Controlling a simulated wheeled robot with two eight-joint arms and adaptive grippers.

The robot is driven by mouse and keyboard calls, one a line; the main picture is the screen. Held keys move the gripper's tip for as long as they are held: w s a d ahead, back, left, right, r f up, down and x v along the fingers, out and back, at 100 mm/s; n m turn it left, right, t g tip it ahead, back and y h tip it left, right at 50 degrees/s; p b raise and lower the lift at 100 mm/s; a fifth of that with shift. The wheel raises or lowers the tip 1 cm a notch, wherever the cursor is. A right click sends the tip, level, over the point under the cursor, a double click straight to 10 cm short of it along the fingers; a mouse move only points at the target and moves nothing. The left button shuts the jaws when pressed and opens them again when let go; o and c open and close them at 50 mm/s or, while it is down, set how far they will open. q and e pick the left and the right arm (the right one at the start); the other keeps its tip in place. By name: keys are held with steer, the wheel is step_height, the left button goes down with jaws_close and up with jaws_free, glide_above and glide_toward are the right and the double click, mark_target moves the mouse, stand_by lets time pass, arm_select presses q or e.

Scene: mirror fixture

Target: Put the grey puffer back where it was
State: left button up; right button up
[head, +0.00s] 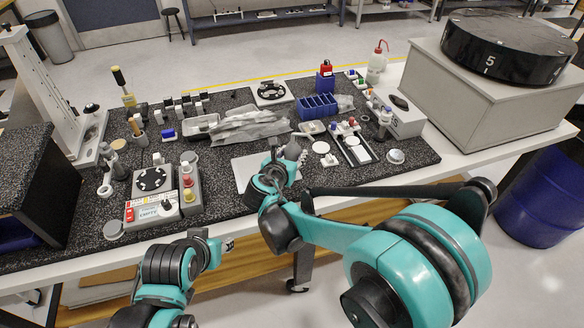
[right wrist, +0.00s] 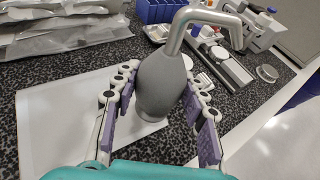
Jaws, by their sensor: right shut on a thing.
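The grey puffer (right wrist: 160,82), a rounded bulb with a bent metal tube on top, is upright between the fingers of my right gripper (right wrist: 160,115). The gripper is shut on its bulb, and the base is by the right edge of a white sheet (right wrist: 50,125). I cannot tell whether the base touches the surface. In the head view the puffer (head: 292,150) shows just past my right gripper (head: 285,165), partly hidden by it. My left gripper (head: 226,244) is low at the table's front edge, away from the objects; its jaws are too small to read.
Silvery bags (head: 245,127) and a blue bin rack (head: 317,107) lie behind the puffer. A grey control box (head: 155,205) is at left. The white sheet (head: 243,168) is bare on its left.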

steer(key=shift+w+a+f, duration=0.1)
steer(key=shift+w+f, duration=0.05)
steer(key=shift+f, duration=0.05)
step_height(320, 180, down, 4)
steer(key=shift+r+b, duration=0.1)
steer(key=shift+b, duration=0.95)
steer(key=o, duration=0.7)
